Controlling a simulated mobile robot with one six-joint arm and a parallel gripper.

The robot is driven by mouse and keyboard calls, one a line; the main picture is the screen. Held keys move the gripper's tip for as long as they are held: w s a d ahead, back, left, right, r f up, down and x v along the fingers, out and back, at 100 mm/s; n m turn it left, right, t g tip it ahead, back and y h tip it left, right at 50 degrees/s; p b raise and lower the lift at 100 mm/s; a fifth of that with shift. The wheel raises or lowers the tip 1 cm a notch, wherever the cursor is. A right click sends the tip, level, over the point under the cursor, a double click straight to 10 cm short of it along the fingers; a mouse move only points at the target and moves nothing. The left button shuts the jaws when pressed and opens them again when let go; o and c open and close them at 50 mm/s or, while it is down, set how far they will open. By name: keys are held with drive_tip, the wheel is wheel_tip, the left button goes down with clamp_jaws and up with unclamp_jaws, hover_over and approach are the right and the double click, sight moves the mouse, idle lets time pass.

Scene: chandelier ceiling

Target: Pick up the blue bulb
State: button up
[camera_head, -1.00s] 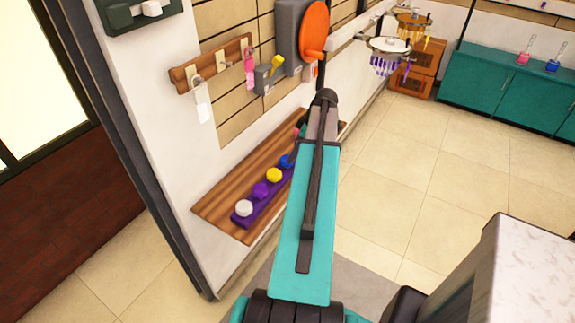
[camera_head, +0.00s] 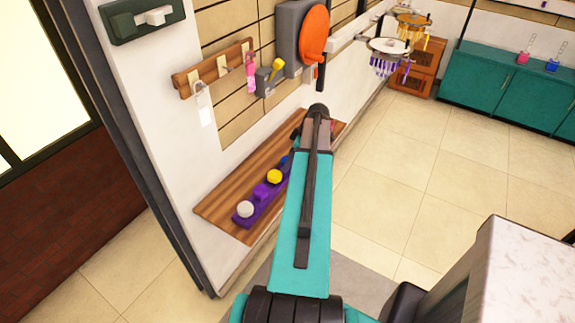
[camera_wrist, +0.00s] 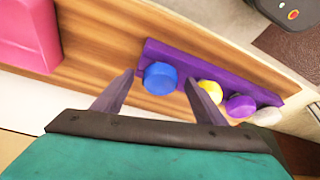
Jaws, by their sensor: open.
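The blue bulb (camera_wrist: 160,79) is a round blue knob on a purple holder (camera_wrist: 181,62) on a wooden shelf. In the wrist view it appears between the tips of my gripper (camera_wrist: 160,76), whose two fingers are spread apart with nothing held. I cannot tell how far the tips are from the bulb in depth. In the head view only a sliver of the blue bulb (camera_head: 286,161) shows beside my arm, which hides my gripper.
Yellow (camera_wrist: 211,90), purple (camera_wrist: 241,105) and white (camera_wrist: 267,117) bulbs stand in line on the same holder. A pink block (camera_wrist: 25,32) is at the shelf's other side. The wall backs the wooden shelf (camera_head: 225,200); open floor (camera_head: 400,190) lies right.

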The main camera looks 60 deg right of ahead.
drive_tip(key=shift+f, duration=0.15)
idle(0.4)
drive_tip(key=shift+w, duration=0.1)
drive_tip(key=c, duration=1.1)
drive_tip(key=shift+c, duration=0.2)
drive_tip(key=shift+r+b, duration=1.05)
drive_tip(key=shift+r, duration=0.5)
drive_tip(key=s+d+r+b, duration=0.2)
drive_tip(key=s+b, duration=0.3)
drive_tip(key=s, duration=1)
drive_tip(key=shift+s+d, duration=0.35)
drive_tip(key=shift+d, duration=0.35)
drive_tip(key=shift+w, duration=0.1)
